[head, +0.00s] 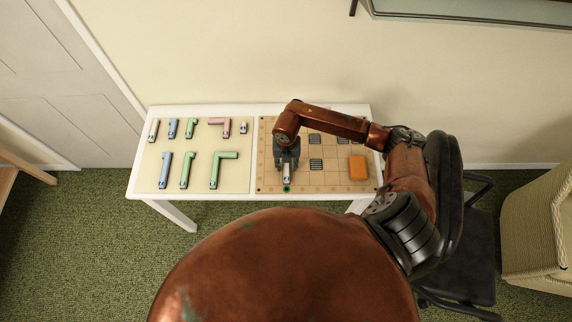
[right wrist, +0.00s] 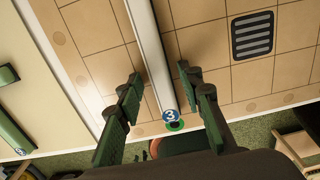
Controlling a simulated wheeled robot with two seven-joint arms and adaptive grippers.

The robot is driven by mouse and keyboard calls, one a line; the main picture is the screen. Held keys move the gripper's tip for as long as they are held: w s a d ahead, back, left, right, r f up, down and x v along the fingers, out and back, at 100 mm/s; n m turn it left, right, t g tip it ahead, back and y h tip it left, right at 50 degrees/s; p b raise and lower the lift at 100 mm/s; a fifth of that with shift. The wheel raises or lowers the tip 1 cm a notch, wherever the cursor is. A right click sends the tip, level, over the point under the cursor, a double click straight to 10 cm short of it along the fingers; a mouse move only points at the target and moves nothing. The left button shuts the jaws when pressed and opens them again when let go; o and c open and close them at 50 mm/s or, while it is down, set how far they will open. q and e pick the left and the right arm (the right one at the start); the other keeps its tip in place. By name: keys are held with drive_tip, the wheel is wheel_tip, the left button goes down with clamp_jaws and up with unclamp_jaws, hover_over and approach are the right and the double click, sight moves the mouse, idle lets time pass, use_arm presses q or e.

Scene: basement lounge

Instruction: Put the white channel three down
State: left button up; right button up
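The white channel three (head: 287,173) is a long pale bar with a blue "3" badge on its near end. It lies at the front edge of the tan gridded board (head: 333,178), its badge end at a green-ringed dark spot (head: 287,188). In the right wrist view the channel (right wrist: 151,55) runs between my fingers. My right gripper (head: 287,158) is over it, fingers apart on both sides with gaps visible; it also shows in the right wrist view (right wrist: 160,92). The channel's far end is hidden under my arm in the head view. My left gripper is out of view.
The cream tray (head: 200,150) on the left of the white table (head: 140,187) holds several blue, green, pink and white pieces. The board bears dark striped squares (head: 316,165) and an orange block (head: 358,168) at right. A dark chair (head: 465,240) stands right of the table.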

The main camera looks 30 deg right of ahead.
sight(287, 166)
wheel_tip(287, 166, up, 12)
drive_tip(key=shift+r, duration=0.15)
idle(0.4)
